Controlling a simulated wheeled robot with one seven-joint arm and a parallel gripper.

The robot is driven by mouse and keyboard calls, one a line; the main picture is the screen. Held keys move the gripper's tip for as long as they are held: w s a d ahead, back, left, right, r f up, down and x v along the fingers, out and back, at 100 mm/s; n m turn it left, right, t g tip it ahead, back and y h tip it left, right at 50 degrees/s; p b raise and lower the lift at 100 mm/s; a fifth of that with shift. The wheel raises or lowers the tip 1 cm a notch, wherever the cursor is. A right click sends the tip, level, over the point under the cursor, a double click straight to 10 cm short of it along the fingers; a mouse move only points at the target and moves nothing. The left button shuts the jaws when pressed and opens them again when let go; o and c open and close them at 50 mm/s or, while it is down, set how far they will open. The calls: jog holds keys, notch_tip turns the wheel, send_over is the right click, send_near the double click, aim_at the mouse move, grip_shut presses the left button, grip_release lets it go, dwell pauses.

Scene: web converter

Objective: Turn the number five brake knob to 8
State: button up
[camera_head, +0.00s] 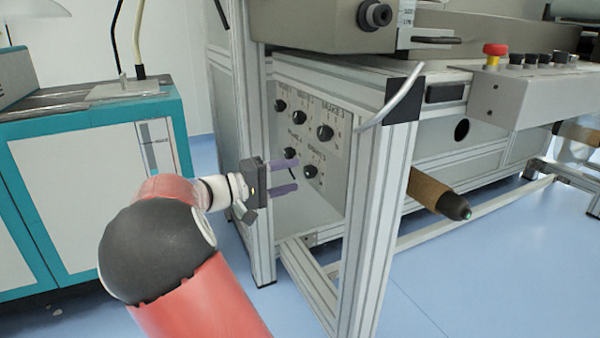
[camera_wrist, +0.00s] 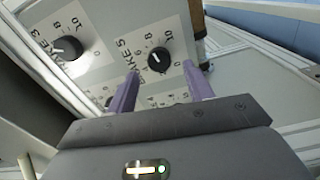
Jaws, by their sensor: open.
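The number five brake knob (camera_head: 311,171) is a small black round knob at the lower right of the white control panel (camera_head: 338,185). In the wrist view the knob (camera_wrist: 158,60) sits right of its "BRAKE 5" label, with a printed number scale around it; I cannot read its setting for sure. My gripper (camera_head: 296,174) is open, with two purple fingers pointing at the panel.
Another brake knob (camera_wrist: 66,48) lies left in the wrist view. The panel has other black knobs, such as one above (camera_head: 325,131) and one to the left (camera_head: 290,153). A metal frame post (camera_head: 375,215) stands right of the panel. A teal-and-white cabinet (camera_head: 85,185) is at left.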

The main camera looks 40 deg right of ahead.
jog(key=v, duration=0.3)
jog(key=shift+w+a, duration=0.1)
jog(key=shift+a, duration=0.3)
jog(key=s+a+f+n+t+y+p, duration=0.1)
jog(key=s+a+y+p, duration=0.15)
jog(key=s+y, duration=0.3)
jog(key=s+a+f+t+y+p, duration=0.1)
jog(key=s+f+t+y+p, duration=0.1)
jog(key=s+y+p, duration=0.3)
jog(key=s+a+r+n+t+y+p, duration=0.1)
jog(key=s+a+r+t+y+p, duration=0.1)
jog(key=s+a, duration=0.4)
jog(key=s+a+r+n+t+y+p, duration=0.1)
jog(key=s+a+r+t+y, duration=0.3)
jog(key=a, duration=0.8)
jog(key=shift+s+a+r+n+t+y+p, duration=0.15)
jog(key=shift+s+a+n+t+y+p, duration=0.3)
jog(key=shift+s+p, duration=0.45)
jog(key=shift+s+d, duration=0.1)
jog(key=shift+d, duration=0.05)
